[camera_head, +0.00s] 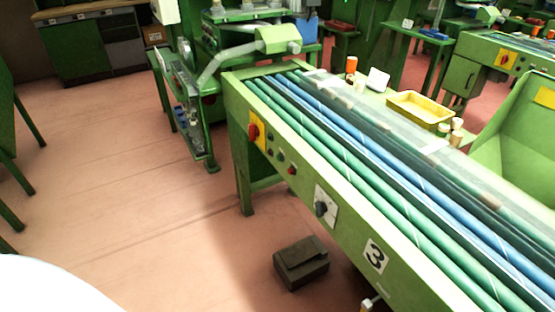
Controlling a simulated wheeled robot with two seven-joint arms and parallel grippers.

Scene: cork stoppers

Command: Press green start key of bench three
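Bench three is the long green bench running from the centre to the lower right, with a "3" label (375,256) on its front panel. Left of the label, a black rotary knob (322,208) sits on a white plate. Further left is a row of small buttons: a red button (291,171) and two dark, greenish ones (270,152), too small for me to tell which is the green start key. A red switch (254,132) on a yellow plate is at the panel's far end. Neither of my grippers is in view.
Blue and green rollers (370,160) run along the bench top. A dark box (301,262) lies on the floor before the bench. A green machine stand (190,110) is beyond its far end. The reddish floor (120,160) to the left is clear. A yellow tray (420,108) sits behind the rollers.

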